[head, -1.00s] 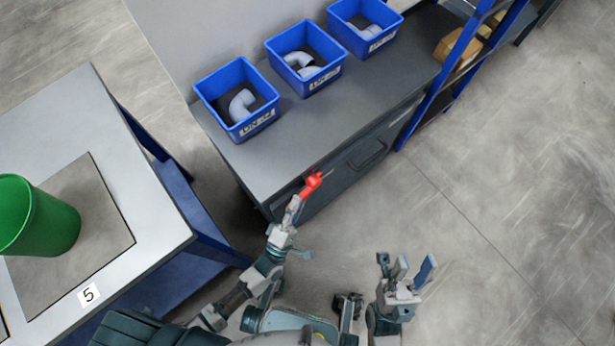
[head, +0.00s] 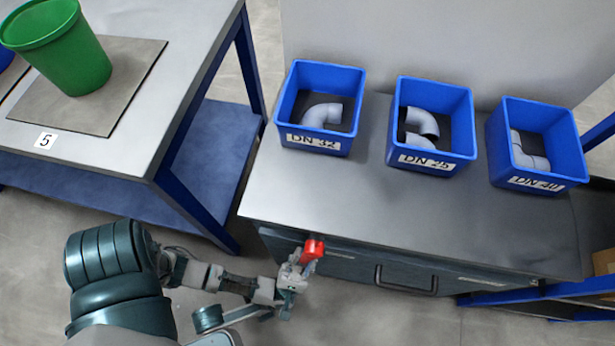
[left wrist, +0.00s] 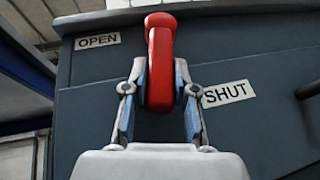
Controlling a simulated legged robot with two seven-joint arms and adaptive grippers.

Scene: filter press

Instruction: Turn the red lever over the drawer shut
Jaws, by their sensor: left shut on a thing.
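The red lever (head: 312,248) is on the dark front of the grey-topped cabinet, near its left end and left of the drawer handle (head: 405,281). My left gripper (head: 298,266) is shut on the lever. In the left wrist view the red lever (left wrist: 160,50) stands about upright in the picture, with my left gripper's fingers (left wrist: 158,105) on both sides of its lower part. The OPEN label (left wrist: 97,41) is to its left and the SHUT label (left wrist: 227,93) is to its right and lower. The lever's pivot cannot be made out. My right gripper is not in view.
Blue bins marked DN 32 (head: 318,143), DN 25 (head: 430,162) and DN 40 (head: 537,183) stand on the cabinet top (head: 370,205). A table with a green bucket (head: 62,50) stands at the left. A blue shelf frame (head: 560,290) is at the right.

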